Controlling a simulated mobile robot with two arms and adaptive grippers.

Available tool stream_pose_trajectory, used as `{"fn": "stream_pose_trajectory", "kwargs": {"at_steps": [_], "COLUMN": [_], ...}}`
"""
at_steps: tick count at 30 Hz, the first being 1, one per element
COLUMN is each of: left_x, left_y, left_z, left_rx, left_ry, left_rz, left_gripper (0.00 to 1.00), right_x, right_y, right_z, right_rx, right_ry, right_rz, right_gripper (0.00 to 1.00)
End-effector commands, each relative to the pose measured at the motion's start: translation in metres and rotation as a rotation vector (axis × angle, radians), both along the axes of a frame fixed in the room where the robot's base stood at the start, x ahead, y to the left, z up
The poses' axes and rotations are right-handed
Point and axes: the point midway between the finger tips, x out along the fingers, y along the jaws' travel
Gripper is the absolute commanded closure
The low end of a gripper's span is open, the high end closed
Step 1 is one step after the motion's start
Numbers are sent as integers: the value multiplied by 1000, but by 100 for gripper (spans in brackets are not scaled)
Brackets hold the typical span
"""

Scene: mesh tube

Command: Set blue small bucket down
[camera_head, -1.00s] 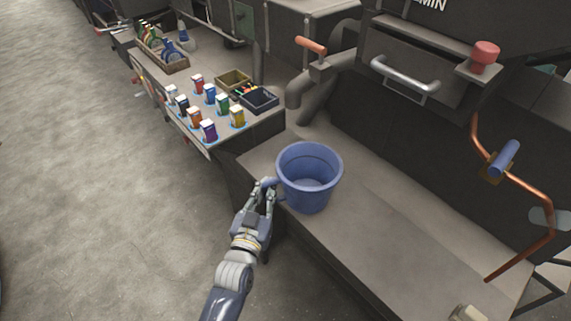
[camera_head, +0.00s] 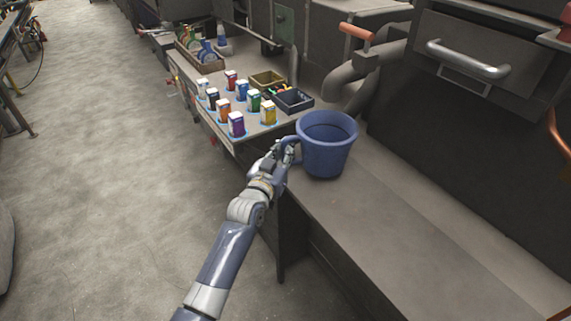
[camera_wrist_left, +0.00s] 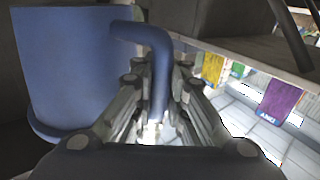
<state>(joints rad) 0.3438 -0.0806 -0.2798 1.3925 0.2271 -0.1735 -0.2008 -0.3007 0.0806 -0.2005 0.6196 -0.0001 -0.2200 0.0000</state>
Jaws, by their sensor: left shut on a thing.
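The blue small bucket (camera_head: 326,150) is upright at the left end of the long grey bench, with its open top facing up. It looks empty. I cannot tell whether its base touches the bench top. My left gripper (camera_head: 284,152) is at the bucket's left side, shut on its handle. In the left wrist view the bucket (camera_wrist_left: 65,75) fills the left side, and its bent handle runs down between the fingers of my left gripper (camera_wrist_left: 155,100). My right gripper is not in view.
The grey bench (camera_head: 400,220) is clear to the right of the bucket. A lower table beyond holds several coloured cartons (camera_head: 236,124), a dark tray (camera_head: 292,100) and a wooden crate with bottles (camera_head: 200,58). A pipe (camera_head: 350,90) stands close behind the bucket.

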Motion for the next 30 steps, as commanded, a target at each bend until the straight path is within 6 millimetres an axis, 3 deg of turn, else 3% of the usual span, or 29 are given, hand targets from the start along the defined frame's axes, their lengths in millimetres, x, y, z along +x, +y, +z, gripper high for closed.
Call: {"fn": "stream_pose_trajectory", "kwargs": {"at_steps": [10,23,24,27,30], "left_x": [0,-1,-1,-1,-1], "left_y": [0,0,0,0,0], "left_z": [-33,-37,-37,-37,-37], "left_rx": [-1,0,0,0,0], "left_ry": [-1,-1,0,1,0], "left_rz": [0,0,0,0,0], "left_gripper": [100,100,86,67,67], "right_x": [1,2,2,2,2], "right_y": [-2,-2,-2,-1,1], "right_z": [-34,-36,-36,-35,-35], "right_rx": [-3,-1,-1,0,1], "right_ry": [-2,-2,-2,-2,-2], "right_rz": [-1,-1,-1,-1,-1], "right_gripper": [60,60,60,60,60]}}
